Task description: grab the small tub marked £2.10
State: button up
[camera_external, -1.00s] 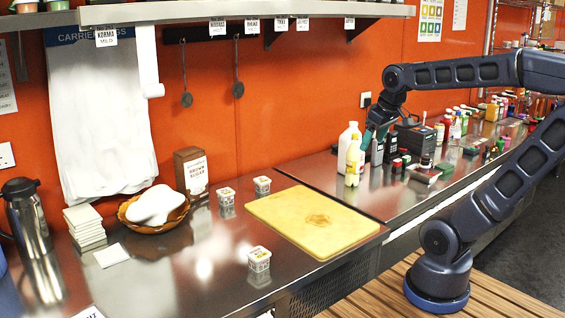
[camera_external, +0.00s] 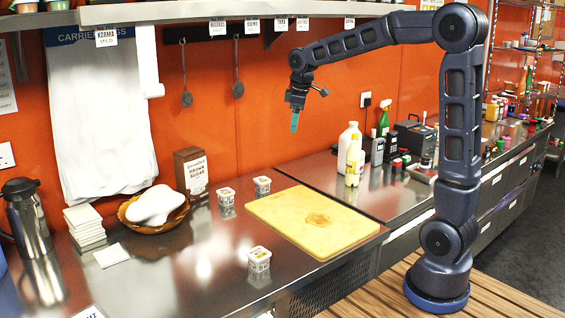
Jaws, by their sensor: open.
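Three small white tubs with printed labels stand on the steel counter. One tub (camera_external: 226,196) is at the back left, one tub (camera_external: 262,185) is behind the cutting board's far left corner, and one tub (camera_external: 259,259) is near the counter's front edge. The labels are too small to read, so I cannot tell which is marked £2.10. My gripper (camera_external: 294,122) is open and empty, with its teal fingertips pointing down. It hangs in the air, clear of the counter, seen above the yellow cutting board.
The yellow cutting board (camera_external: 312,220) lies right of the tubs. A brown sugar box (camera_external: 191,172) and a basket (camera_external: 128,222) with a white mound stand left. Bottles (camera_external: 352,160) stand on the right counter. A shelf (camera_external: 250,12) runs overhead. The counter between the tubs is bare.

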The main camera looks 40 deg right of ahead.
jog(key=w+a+f+n+g, duration=0.1)
jog(key=w+a+f+n, duration=0.15)
jog(key=w+f, duration=0.4)
jog(key=w+a+f+n, duration=0.2)
jog(key=w+a+f, duration=0.2)
jog(key=w, duration=0.6)
jog(key=n+g, duration=0.1)
jog(key=n, duration=0.3)
send_over(226, 191)
jog(key=f, duration=1.3)
jog(key=shift+w+f, duration=0.25)
jog(key=shift+f, duration=0.05)
jog(key=shift+w+a+f, duration=0.1)
jog(key=shift+f, duration=0.4)
notch_tip(226, 191, down, 5)
jog(key=shift+r, duration=0.1)
jog(key=shift+s+f, duration=0.15)
jog(key=shift+f, duration=1.25)
jog(key=shift+s+f, duration=0.1)
jog(key=shift+f, duration=1.25)
jog(key=c, duration=1)
